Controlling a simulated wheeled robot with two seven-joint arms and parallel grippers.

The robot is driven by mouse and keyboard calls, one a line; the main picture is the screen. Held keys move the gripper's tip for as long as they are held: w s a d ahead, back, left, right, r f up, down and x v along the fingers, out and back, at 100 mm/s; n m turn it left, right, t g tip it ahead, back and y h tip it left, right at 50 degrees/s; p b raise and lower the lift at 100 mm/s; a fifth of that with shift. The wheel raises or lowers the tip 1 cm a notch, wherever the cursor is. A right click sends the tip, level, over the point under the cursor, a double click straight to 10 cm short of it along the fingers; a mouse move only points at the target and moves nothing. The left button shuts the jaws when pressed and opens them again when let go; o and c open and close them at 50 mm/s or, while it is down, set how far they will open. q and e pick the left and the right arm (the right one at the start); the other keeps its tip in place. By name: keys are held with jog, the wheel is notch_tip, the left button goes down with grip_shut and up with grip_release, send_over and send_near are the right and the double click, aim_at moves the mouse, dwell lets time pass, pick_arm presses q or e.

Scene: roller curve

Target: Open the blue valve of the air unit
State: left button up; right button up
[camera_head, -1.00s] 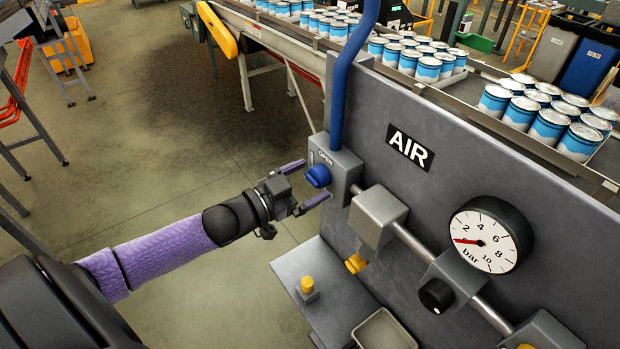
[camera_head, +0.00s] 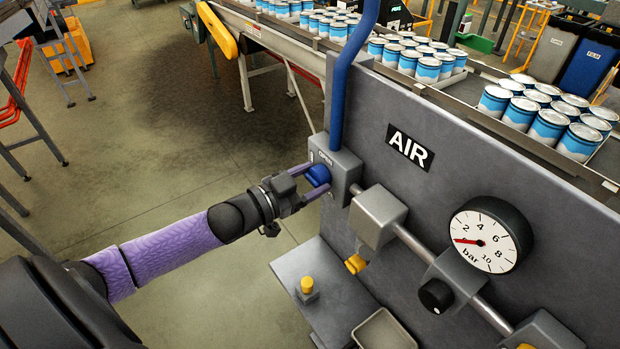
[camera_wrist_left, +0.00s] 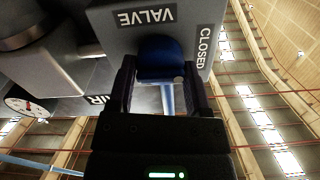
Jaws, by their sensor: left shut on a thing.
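The blue valve knob (camera_head: 318,175) sits on a grey valve block (camera_head: 345,172) at the left end of the air unit's panel (camera_head: 420,190). My left gripper (camera_head: 314,182) is shut on the knob, with one finger on either side. In the left wrist view the blue knob (camera_wrist_left: 160,58) lies between the two dark fingers of my left gripper (camera_wrist_left: 163,85). The block there carries the words VALVE and CLOSED. The gauge (camera_head: 490,236) on the panel has its red needle near the low end of the scale. My right gripper is not in view.
A blue hose (camera_head: 340,90) rises from the valve block. A grey shelf (camera_head: 335,300) with a yellow-topped button (camera_head: 307,285) sits below the valve. A black knob (camera_head: 436,295) is on the pipe. Open floor (camera_head: 160,200) lies left of the unit.

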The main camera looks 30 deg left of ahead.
pick_arm(q)
jog(key=shift+m, duration=0.3)
jog(key=m+p, duration=0.1)
jog(key=m, duration=0.6)
jog(key=shift+f+m, duration=0.1)
jog(key=shift+m, duration=0.2)
jog(key=m, duration=0.4)
jog(key=shift+d, duration=0.1)
jog(key=m+b, duration=0.1)
jog(key=m, duration=0.4)
jog(key=shift+f, duration=0.1)
jog(key=shift+m, duration=0.4)
jog(key=o, duration=1.3)
jog(key=shift+s, duration=0.1)
